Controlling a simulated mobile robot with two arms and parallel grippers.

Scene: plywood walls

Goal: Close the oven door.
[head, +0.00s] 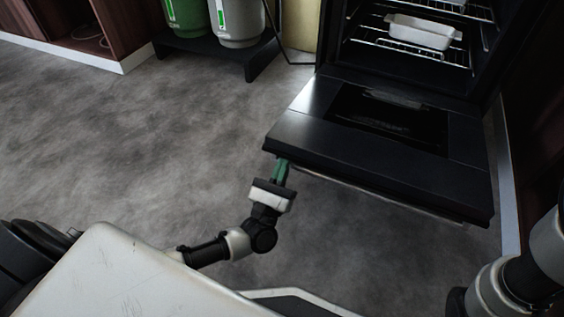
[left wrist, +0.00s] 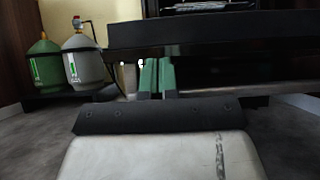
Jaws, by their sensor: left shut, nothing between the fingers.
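The black oven door (head: 300,131) hangs open, folded down roughly level in front of the oven (head: 350,80). It also shows in the left wrist view (left wrist: 200,32) as a dark slab edge-on. My left gripper (head: 281,168) has green fingers, shut and empty. Its fingertips are at the door's front left edge, seemingly at or just below it; I cannot tell if they touch. The fingers also show in the left wrist view (left wrist: 156,76), pointing toward the door's underside. Part of my right arm shows at the lower right, but its gripper is out of view.
A white dish (head: 420,32) sits on a wire rack inside the oven. Green and grey gas bottles (head: 237,22) stand on a low black stand (head: 200,45) at the back. A wooden cabinet is at the upper left. Grey floor left of the door is clear.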

